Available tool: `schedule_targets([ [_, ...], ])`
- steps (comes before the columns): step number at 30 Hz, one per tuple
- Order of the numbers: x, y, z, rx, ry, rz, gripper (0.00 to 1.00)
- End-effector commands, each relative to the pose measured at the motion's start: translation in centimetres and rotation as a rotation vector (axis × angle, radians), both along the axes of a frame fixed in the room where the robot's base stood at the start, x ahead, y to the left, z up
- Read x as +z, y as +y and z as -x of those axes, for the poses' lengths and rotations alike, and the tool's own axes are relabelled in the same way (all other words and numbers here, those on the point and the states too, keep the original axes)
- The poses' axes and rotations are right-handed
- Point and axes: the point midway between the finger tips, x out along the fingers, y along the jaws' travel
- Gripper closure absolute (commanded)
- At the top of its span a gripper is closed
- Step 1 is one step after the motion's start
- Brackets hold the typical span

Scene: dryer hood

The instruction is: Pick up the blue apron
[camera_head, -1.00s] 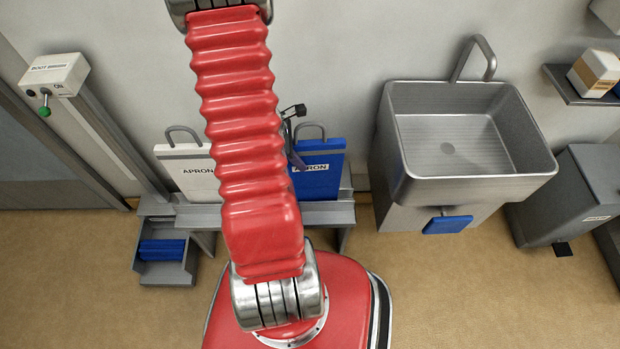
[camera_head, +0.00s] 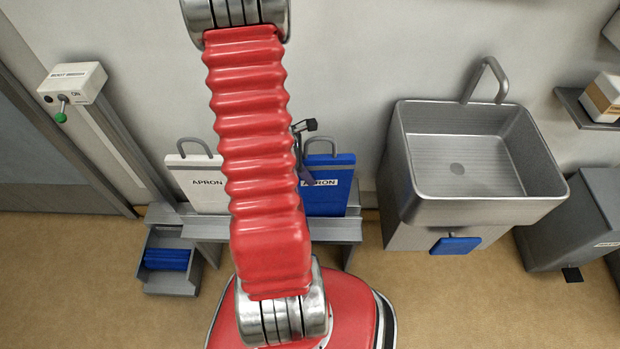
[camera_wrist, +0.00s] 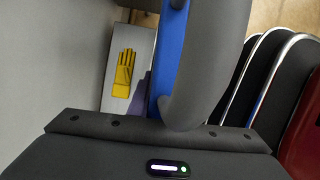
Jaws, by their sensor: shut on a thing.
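The blue apron (camera_head: 335,200) stands upright as a flat blue block with a white APRON label and a grey loop handle (camera_head: 320,144). It is in the grey bench rack. My red arm covers its left part. In the wrist view, my gripper (camera_wrist: 165,127) is at the grey loop, which fills the middle up close, with a strip of blue (camera_wrist: 168,60) beside it. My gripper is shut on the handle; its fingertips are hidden. In the head view only a small dark part near my wrist shows beside the arm.
A white apron (camera_head: 190,192) stands left of the blue one on the grey bench (camera_head: 335,230). A boot brush post (camera_head: 75,82) and a low tray with a blue brush (camera_head: 166,259) are farther left. A sink (camera_head: 400,190) is at right, with a grey bin (camera_head: 570,225) beyond.

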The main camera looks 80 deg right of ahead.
Motion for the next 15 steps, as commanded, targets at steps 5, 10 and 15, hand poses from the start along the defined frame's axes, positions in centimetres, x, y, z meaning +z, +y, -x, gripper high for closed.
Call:
schedule_targets([
  [5,1.8,-0.1,0.0,0.001,-0.001,0.004,1.00],
  [10,4.1,-0.1,-0.1,0.000,-0.002,0.005,1.00],
  [15,6.6,-0.1,-0.1,0.000,-0.002,0.005,1.00],
])
